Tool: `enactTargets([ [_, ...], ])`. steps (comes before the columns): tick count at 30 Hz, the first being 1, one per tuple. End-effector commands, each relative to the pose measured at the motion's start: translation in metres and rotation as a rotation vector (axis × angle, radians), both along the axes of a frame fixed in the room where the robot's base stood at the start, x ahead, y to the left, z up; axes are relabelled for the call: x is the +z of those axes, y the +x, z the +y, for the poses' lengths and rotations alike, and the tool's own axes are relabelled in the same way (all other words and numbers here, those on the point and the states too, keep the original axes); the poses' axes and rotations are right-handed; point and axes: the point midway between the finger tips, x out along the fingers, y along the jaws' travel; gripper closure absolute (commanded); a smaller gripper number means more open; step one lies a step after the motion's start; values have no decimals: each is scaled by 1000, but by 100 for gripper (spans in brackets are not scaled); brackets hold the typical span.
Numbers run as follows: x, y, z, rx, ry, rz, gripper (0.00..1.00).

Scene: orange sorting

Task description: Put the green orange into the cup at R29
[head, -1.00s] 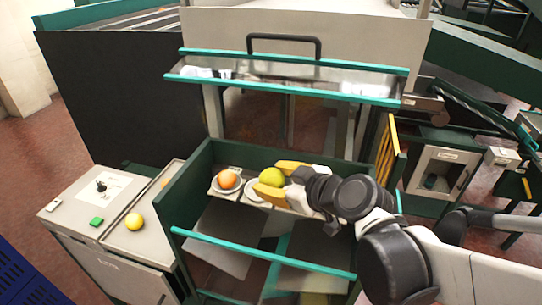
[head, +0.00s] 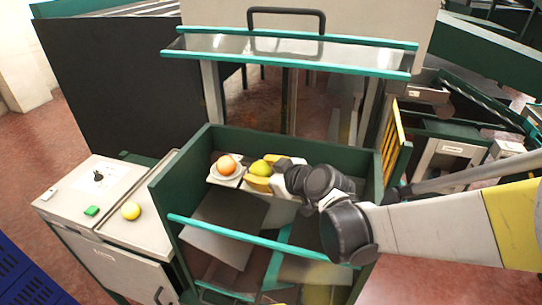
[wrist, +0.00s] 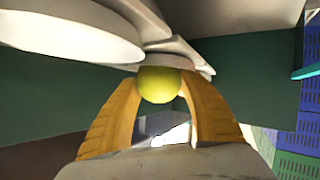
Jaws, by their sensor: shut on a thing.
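The green orange (head: 260,167) is a yellow-green ball at the back of the green-walled bin. My gripper (head: 264,173) is shut on it, with one yellow finger on each side. In the wrist view the green orange (wrist: 160,84) sits between the tips of both fingers, close under pale round holders. An orange-coloured orange (head: 226,163) rests on a white round cup (head: 226,177) to the left of my gripper. A large white round holder (wrist: 65,30) shows at upper left in the wrist view. I cannot read any R29 label.
The green bin (head: 169,215) has a teal front rail (head: 260,239) and grey sloping panels below. A clear teal-edged shelf (head: 290,52) stands above and behind.

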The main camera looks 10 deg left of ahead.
Motion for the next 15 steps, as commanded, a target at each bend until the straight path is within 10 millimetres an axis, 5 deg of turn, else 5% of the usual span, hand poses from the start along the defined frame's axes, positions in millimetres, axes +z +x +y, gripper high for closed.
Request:
enactTargets([
  [5,-3,0,0,0,0,0,82],
  [6,-2,0,0,0,0,0,41],
  [7,-2,0,0,0,0,0,32],
  [15,-2,-1,0,2,0,1,29],
])
